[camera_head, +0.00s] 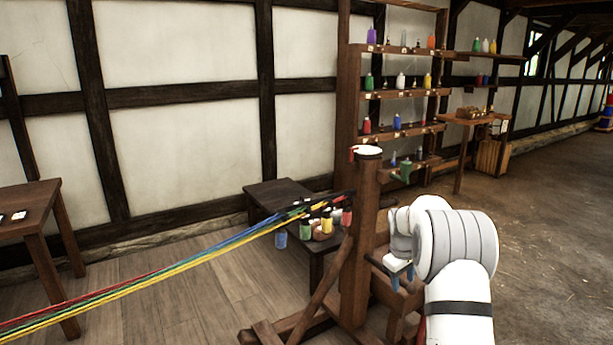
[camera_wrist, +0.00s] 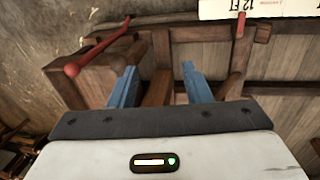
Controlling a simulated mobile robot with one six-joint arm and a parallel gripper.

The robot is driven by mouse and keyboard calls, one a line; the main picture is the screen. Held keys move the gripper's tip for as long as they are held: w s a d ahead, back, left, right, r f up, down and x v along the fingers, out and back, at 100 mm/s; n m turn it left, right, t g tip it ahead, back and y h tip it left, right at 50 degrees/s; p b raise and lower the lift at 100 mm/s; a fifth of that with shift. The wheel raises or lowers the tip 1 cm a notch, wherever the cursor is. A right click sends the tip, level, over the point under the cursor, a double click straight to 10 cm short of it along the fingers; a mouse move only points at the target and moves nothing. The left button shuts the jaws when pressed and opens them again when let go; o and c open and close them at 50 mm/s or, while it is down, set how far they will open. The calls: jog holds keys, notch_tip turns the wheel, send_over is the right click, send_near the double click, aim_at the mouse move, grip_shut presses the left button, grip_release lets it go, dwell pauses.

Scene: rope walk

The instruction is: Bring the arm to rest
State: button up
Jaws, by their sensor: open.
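My white arm comes in at the lower right of the head view and is folded by the wooden post. My gripper (camera_head: 402,276) points down beside the post (camera_head: 362,230), its blue fingers partly seen. In the wrist view my gripper (camera_wrist: 158,85) has its two blue fingers spread apart, with nothing between them but wooden framework behind. I cannot tell how near the fingers are to the wood.
Red, green, blue and yellow ropes (camera_head: 150,283) run from the post to the lower left. A dark table (camera_head: 275,192) with several small bottles stands behind. Shelves (camera_head: 396,93) hold bottles. A red-handled bar (camera_wrist: 100,48) is near my gripper. Floor at right (camera_head: 550,220) is clear.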

jog(key=s+a+r+m+p, duration=0.15)
jog(key=s+a+r, duration=0.25)
jog(key=s+r, duration=0.4)
jog(key=s+a+r+m+p, duration=0.1)
jog(key=s+a+r+p, duration=0.15)
jog(key=s+r, duration=0.6)
jog(key=s+a+r+m+y+p, duration=0.1)
jog(key=s+a, duration=0.2)
jog(key=s, duration=0.9)
jog(key=s+a+r+m+t+p, duration=0.1)
jog(key=s+a+r+m+p, duration=0.1)
jog(key=s, duration=1)
jog(key=shift+a+y, duration=0.4)
jog(key=shift+a, duration=0.2)
jog(key=shift+m, duration=0.25)
